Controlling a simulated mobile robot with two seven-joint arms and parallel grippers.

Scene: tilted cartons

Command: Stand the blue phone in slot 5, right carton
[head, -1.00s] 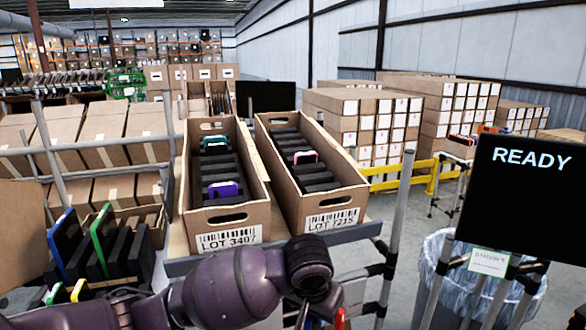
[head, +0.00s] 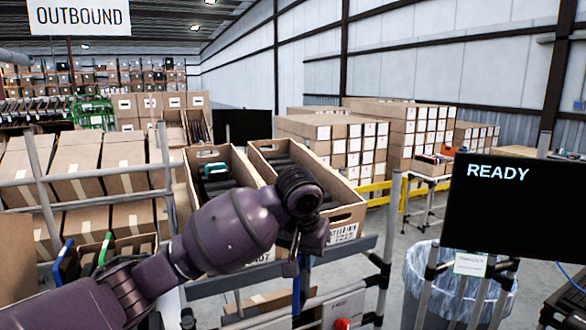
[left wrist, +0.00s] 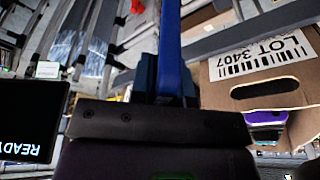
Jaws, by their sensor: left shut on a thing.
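My left gripper (head: 302,262) is shut on the blue phone (head: 304,284). It holds the phone hanging down in front of the cartons' near ends. In the left wrist view the blue phone (left wrist: 170,35) stands out as a narrow blue strip between the dark fingers. The right carton (head: 342,192) is an open brown box with a row of black slot dividers (head: 280,155). My left arm covers its near left part, so the near slots are hidden and slot 5 cannot be made out. My right gripper is not in view.
The left carton (head: 206,153) stands beside it, with a green phone (head: 215,168) inside. Its lot label (left wrist: 262,55) and a purple phone (left wrist: 266,117) show in the left wrist view. A READY screen (head: 505,215) and a lined bin (head: 415,285) are at right.

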